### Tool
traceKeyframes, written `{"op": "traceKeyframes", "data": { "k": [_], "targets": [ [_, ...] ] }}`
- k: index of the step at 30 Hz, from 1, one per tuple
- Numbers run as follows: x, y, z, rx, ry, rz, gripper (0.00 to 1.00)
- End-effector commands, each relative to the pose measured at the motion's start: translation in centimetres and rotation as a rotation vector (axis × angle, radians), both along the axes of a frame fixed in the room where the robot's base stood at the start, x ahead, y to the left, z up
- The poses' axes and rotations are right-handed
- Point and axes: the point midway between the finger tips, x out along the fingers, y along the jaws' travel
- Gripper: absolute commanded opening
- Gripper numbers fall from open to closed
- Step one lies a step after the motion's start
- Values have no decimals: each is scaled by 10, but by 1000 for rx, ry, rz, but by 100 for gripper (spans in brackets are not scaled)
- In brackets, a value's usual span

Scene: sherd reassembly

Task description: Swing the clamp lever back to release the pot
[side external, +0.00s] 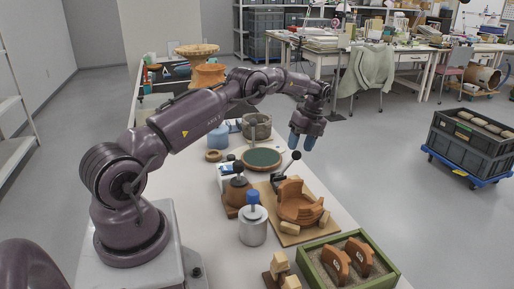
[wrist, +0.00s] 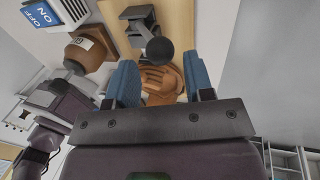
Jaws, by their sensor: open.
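The orange-brown pot (side external: 298,203), with a broken, stepped rim, sits on a wooden board (side external: 288,236) among small wooden blocks. The clamp lever (side external: 288,165) stands beside it on the board's far side, tilted up, with a black ball knob (side external: 296,155) at its top. My gripper (side external: 302,142), with blue fingers, is above and beyond the knob in the side view. In the wrist view, the open fingers (wrist: 163,85) are on either side of the pot (wrist: 160,80), and the black knob (wrist: 160,50) shows between and beyond the fingertips. I see no contact with the knob.
A green-rimmed sand tray (side external: 385,270) with sherds stands at the front right. A dark green disc (side external: 261,158) lies behind.

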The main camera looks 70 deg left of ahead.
Motion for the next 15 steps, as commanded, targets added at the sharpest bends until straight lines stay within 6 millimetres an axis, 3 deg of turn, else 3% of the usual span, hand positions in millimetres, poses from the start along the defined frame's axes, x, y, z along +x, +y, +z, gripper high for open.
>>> {"op": "traceKeyframes", "data": {
  "k": [15],
  "targets": [
    [-9,0,-31,-1,1,1,48]
  ]
}}
